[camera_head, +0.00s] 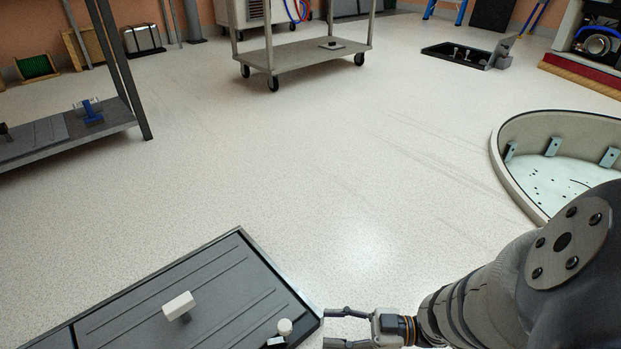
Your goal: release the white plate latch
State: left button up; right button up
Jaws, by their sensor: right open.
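A dark grey ribbed plate (215,285) lies low in the foreground. A white block-shaped piece (178,305) stands up from its middle. A small white round knob (285,326) sits near its right corner, with another pale piece (274,341) beside it at the picture's lower edge. I cannot tell which of these white parts is the latch. My right gripper (330,328) is open and empty, just right of the plate's right corner. Its fingers point left toward the knob, apart from it. My left gripper is not in view.
A rounded, pale-walled hollow part (495,150) lies on the right, partly behind my right arm. A wheeled cart (300,55) stands at the back. A dark shelf (70,140) is on the left. An open black case (457,54) lies far right. The middle floor is clear.

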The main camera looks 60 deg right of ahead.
jog(key=shift+s+d, duration=0.15)
jog(key=shift+s, duration=0.05)
jog(key=m+t+h+p, duration=0.3)
jog(key=m+h+p, duration=0.25)
jog(key=h, duration=0.35)
send_near(291, 330)
jog(key=shift+m, duration=0.25)
jog(key=w, duration=0.4)
jog(key=w+b, duration=0.1)
jog(key=w, duration=0.2)
jog(key=w+b, duration=0.1)
jog(key=w, duration=0.3)
jog(key=shift+w+a+r, duration=0.2)
jog(key=shift+w+a, duration=0.05)
jog(key=shift+w, duration=0.05)
grip_shut()
